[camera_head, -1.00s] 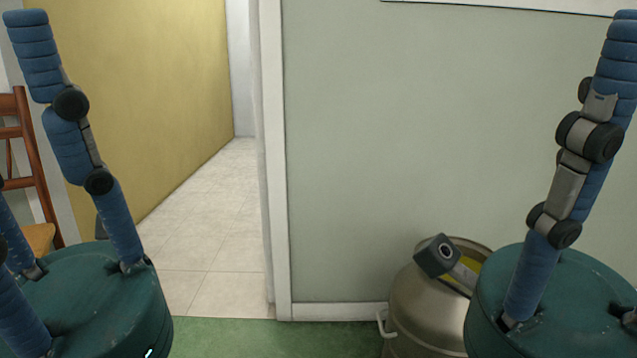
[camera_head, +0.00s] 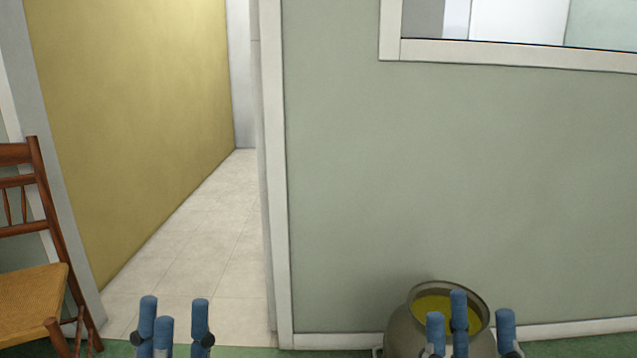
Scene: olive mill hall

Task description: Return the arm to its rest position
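My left gripper (camera_head: 175,318) shows at the bottom edge, left of the middle. Its blue fingers point up and stand apart with nothing between them. My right gripper (camera_head: 474,325) shows at the bottom edge, right of the middle. Its blue fingers also point up and stand apart, with nothing seen held. Only the fingers show; the palms and the arms are below the picture.
A metal pot (camera_head: 404,325) with yellowish contents stands by the green-grey wall (camera_head: 450,180), behind my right fingers in the picture. A wooden chair (camera_head: 30,290) with a woven seat stands at the left. A doorway opens onto a clear tiled floor (camera_head: 205,240).

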